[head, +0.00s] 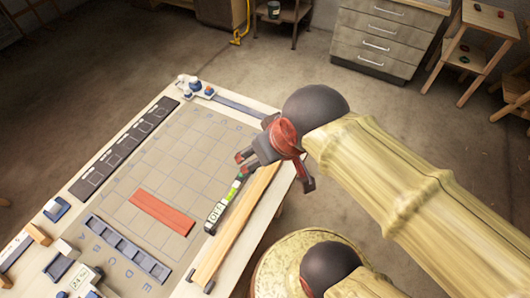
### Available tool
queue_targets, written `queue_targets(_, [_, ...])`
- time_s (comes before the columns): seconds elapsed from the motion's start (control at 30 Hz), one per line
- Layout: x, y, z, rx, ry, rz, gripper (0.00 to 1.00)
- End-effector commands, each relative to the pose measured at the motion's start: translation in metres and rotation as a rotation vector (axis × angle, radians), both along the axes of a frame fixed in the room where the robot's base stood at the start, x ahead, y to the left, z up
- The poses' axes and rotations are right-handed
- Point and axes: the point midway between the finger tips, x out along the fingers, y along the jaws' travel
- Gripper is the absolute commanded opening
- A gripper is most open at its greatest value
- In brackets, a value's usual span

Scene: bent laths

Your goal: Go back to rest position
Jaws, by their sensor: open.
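My gripper (274,171) hangs over the right edge of the work table (75,188). Its two dark fingers are spread apart and nothing shows between them. Near it, a wooden lath (232,230) lies along the table's right side. A green, black and white strip with markings (223,205) lies beside the lath, just below the left finger. A flat red piece (162,212) lies on the grey gridded mat (182,150). My pale arm reaches in from the right and hides part of the table's right corner.
A dark strip with squares (124,149) runs along the table's left edge. A blue-grey slotted rack (127,248) and small blue and white parts (78,280) sit at the near left. Drawers (382,42) and a wooden stand (468,52) are behind. The floor left is clear.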

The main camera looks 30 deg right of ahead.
Motion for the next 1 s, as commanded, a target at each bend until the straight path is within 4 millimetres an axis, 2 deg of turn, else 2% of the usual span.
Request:
queue_targets(0.37, [-0.005,-0.002,-0.002,0.000,-0.007,-0.008,0.65])
queue_targets(0.67, [-0.004,-0.002,-0.035,0.000,-0.006,-0.008,0.65])
queue_targets(1.0, [-0.004,-0.002,-0.035,0.000,-0.006,-0.008,0.65])
